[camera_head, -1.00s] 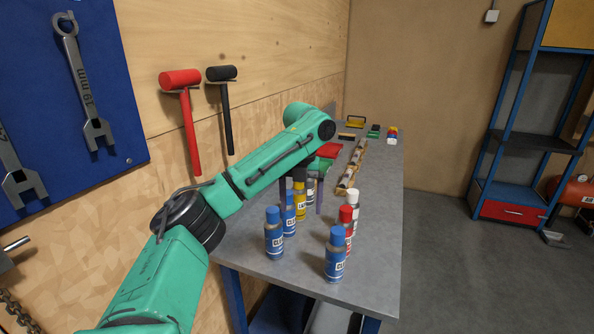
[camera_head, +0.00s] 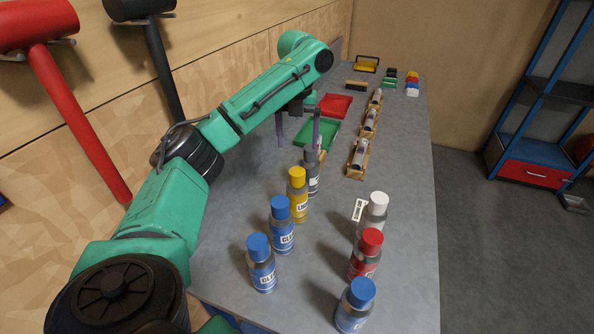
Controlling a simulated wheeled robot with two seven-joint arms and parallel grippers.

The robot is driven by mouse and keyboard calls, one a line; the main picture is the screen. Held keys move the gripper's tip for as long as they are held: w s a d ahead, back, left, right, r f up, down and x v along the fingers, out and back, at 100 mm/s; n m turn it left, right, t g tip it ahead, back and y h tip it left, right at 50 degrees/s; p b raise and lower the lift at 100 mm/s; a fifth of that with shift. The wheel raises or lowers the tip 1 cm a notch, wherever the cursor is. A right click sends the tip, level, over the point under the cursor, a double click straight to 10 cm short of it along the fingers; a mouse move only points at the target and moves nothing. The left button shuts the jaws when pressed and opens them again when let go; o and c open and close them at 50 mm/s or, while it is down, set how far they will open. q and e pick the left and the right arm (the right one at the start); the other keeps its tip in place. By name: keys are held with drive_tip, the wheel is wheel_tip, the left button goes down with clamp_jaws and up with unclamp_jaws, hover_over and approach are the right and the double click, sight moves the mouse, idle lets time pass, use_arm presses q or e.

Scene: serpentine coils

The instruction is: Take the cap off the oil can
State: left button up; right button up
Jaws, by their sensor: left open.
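Several small capped bottles stand upright on the grey workbench. Which one is the oil can I cannot tell for sure from the small labels. At right are a white-capped bottle (camera_head: 373,216), a red-capped bottle (camera_head: 366,256) and a blue-capped bottle (camera_head: 355,306). All show caps on. My left gripper (camera_head: 298,146) points down, open and empty, its fingers showing just beyond and above the grey-capped bottle. My right gripper is out of view.
Behind the bottles on the workbench (camera_head: 405,190) lie a green tray (camera_head: 323,133), a red tray (camera_head: 335,106) and wooden holders (camera_head: 357,170) with grey items. A red mallet (camera_head: 75,120) and a black mallet (camera_head: 160,60) hang on the left wall.

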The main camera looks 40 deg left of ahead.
sight(297, 172)
use_arm(q)
drive_tip(key=f, duration=0.1)
drive_tip(key=s+f, duration=0.1)
drive_tip(key=d+f, duration=0.1)
drive_tip(key=f, duration=0.1)
drive_tip(key=shift+s, duration=0.2)
drive_tip(key=f+p, duration=0.1)
drive_tip(key=f, duration=0.1)
drive_tip(key=w+f+p, duration=0.1)
drive_tip(key=f, duration=0.1)
drive_tip(key=a+f+p, duration=0.1)
drive_tip(key=f, duration=0.2)
drive_tip(key=shift+w+p, duration=0.15)
drive_tip(key=shift+p, duration=0.25)
drive_tip(key=shift+f, duration=0.2)
drive_tip(key=shift+s+d, duration=0.1)
drive_tip(key=shift+s, duration=0.1)
drive_tip(key=shift+c, duration=0.5)
drive_tip(key=shift+w, duration=0.1)
drive_tip(key=c, duration=1.1)
drive_tip(key=shift+c, duration=0.8)
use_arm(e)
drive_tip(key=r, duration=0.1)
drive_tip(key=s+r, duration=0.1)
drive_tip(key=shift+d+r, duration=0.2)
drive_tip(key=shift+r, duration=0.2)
